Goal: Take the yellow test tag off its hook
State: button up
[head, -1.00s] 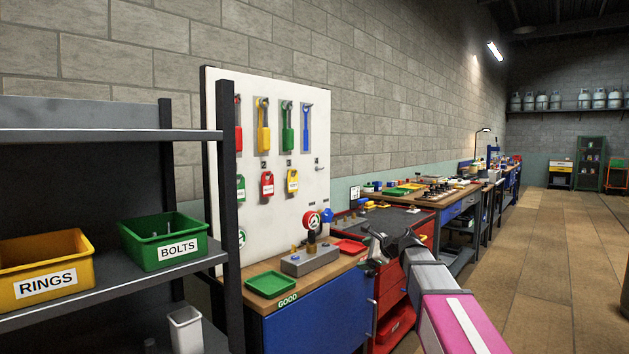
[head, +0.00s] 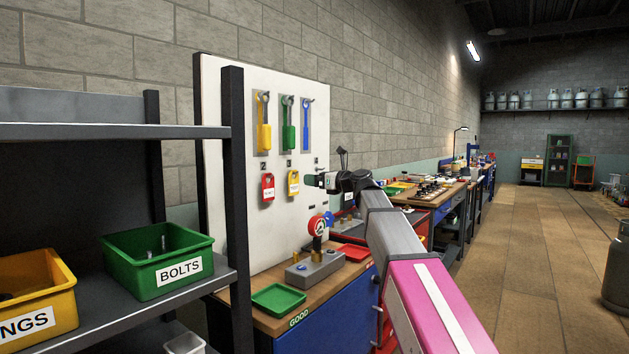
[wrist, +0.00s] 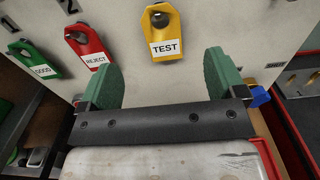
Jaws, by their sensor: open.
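The yellow test tag (head: 293,184) hangs on its hook on the white board, to the right of the red reject tag (head: 267,188). In the wrist view the yellow tag (wrist: 163,33), marked TEST, is ahead of my gripper (wrist: 160,80), roughly between the lines of its two green fingers and apart from them. The gripper is open and empty. In the head view my gripper (head: 314,181) is just right of the yellow tag, near the board. The red reject tag (wrist: 90,48) and a green good tag (wrist: 35,60) hang to its left in the wrist view.
The white board (head: 220,220) also holds yellow, green and blue tools above the tags. Below are a grey block with a gauge (head: 315,265) and a green tray (head: 278,299) on the bench. A dark shelf (head: 100,132) with bins stands at the left.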

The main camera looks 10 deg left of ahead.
aim_at(296, 173)
jog(key=x, duration=1)
jog(key=shift+w+a, duration=0.1)
jog(key=shift+w, duration=0.05)
jog(key=c, duration=1)
jog(key=shift+r, duration=0.6)
dwell(0.5)
jog(key=v, duration=0.8)
jog(key=shift+r, duration=0.2)
dwell(1.3)
